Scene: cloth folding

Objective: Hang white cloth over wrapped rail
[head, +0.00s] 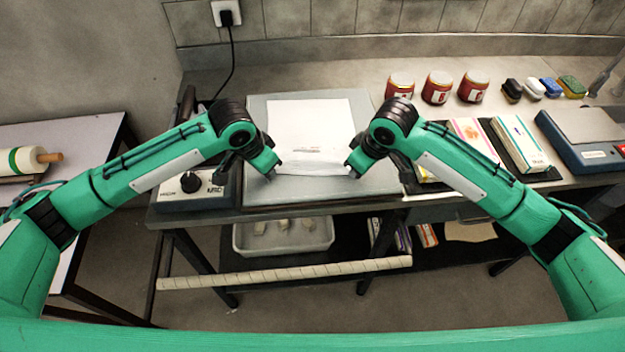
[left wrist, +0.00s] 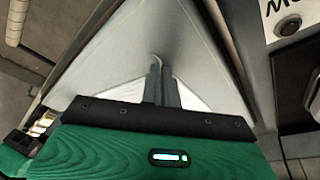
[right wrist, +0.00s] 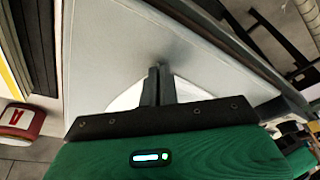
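The white cloth (head: 311,120) lies on a grey board on the bench, its near edge slightly raised and creased between my grippers. My left gripper (head: 272,176) is at its near left corner, and my right gripper (head: 351,173) is at its near right corner. In the left wrist view the fingers (left wrist: 160,82) are together with cloth (left wrist: 190,98) beside them. In the right wrist view the fingers (right wrist: 157,85) are also together at the cloth (right wrist: 128,98). Both look shut on it; the pinched corners are mostly hidden. The wrapped rail (head: 285,273) runs below the bench front, clear of the cloth.
The grey board (head: 375,178) has bare room around the cloth. Red jars (head: 437,88), boxes (head: 520,143) and a scale (head: 585,135) stand right. A white tray (head: 283,238) sits on the shelf behind the rail.

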